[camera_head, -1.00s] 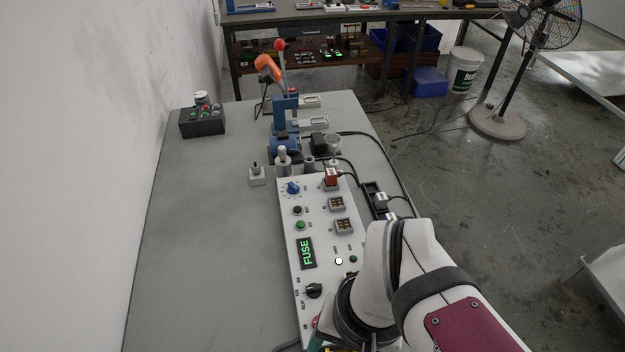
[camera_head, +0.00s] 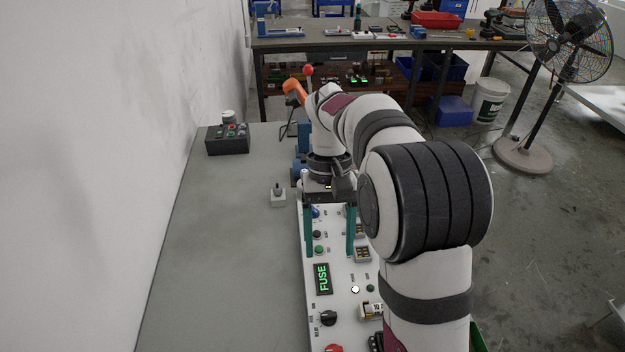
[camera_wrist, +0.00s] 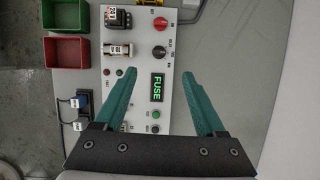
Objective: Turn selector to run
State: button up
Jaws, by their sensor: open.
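A white control panel (camera_head: 345,280) lies on the grey table. It carries a black rotary knob (camera_head: 328,318), also in the wrist view (camera_wrist: 159,52), with small labels I cannot read. Near it is a red knob (camera_head: 333,348), also in the wrist view (camera_wrist: 160,24). A blue knob (camera_head: 315,212) is partly hidden by a finger at the far end. I cannot tell which knob is the selector. A green display (camera_head: 322,279) reads FUSE. My gripper (camera_head: 330,256) hangs above the far half of the panel, open and empty, its teal fingers spread. It touches no knob that I can see.
A black and a green button (camera_wrist: 155,128) sit below the display in the wrist view. A fuse block (camera_wrist: 116,50) is beside the black knob. Red (camera_wrist: 66,15) and green (camera_wrist: 67,51) bins stand left.

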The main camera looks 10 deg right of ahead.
aim_at(329, 313)
jog(key=x, duration=0.5)
jog(key=w+x, duration=0.1)
jog(key=x, duration=1)
jog(key=shift+w+d+f, duration=0.1)
jog(key=shift+w+f, duration=0.15)
jog(key=shift+f, duration=0.35)
grip_shut()
